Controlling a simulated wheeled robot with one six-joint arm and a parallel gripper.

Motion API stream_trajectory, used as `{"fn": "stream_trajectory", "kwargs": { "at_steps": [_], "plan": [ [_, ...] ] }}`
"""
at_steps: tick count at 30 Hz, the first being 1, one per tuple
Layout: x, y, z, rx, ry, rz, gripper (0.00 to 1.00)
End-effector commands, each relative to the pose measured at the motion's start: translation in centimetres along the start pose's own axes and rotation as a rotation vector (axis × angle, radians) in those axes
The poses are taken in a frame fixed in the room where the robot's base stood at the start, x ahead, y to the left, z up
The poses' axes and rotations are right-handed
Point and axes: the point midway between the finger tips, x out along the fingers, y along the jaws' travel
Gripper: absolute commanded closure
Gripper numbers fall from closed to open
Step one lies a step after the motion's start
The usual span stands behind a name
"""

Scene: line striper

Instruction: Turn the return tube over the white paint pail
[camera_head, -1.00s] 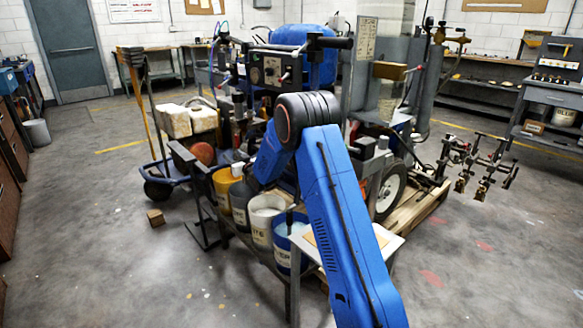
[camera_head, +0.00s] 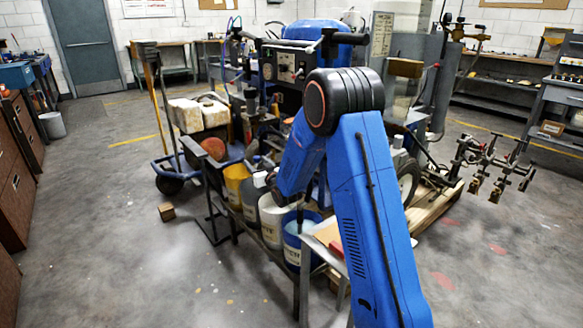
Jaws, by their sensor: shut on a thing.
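The white paint pail (camera_head: 271,228) stands in the row of pails at the machine's near side, between a grey pail and a blue one. My arm's dark wrist end hangs over its top and hides most of its opening. My gripper is hidden behind my own forearm and wrist, so its fingers and anything in them do not show. I cannot make out the return tube for certain. A thin dark upright piece (camera_head: 300,214) shows at the blue pail (camera_head: 293,254); whether it is the tube is unclear.
A yellow pail (camera_head: 234,190) and a grey pail (camera_head: 249,203) stand left of the white one. The striper's control panel (camera_head: 287,66) rises behind. A small table (camera_head: 318,240) is close on the right. A wooden block (camera_head: 166,212) lies on otherwise open floor at left.

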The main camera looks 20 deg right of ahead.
Motion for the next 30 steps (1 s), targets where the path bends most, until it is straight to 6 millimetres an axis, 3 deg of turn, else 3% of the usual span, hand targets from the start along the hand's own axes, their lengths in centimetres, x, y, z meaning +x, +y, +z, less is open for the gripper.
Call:
{"fn": "stream_trajectory", "kwargs": {
  "at_steps": [9, 30],
  "plan": [
    [-5.0, -0.1, -0.3, -0.001, -0.003, -0.001, 0.57],
    [-10.4, 0.7, -4.8, -0.017, -0.194, 0.061, 0.57]
  ]
}}
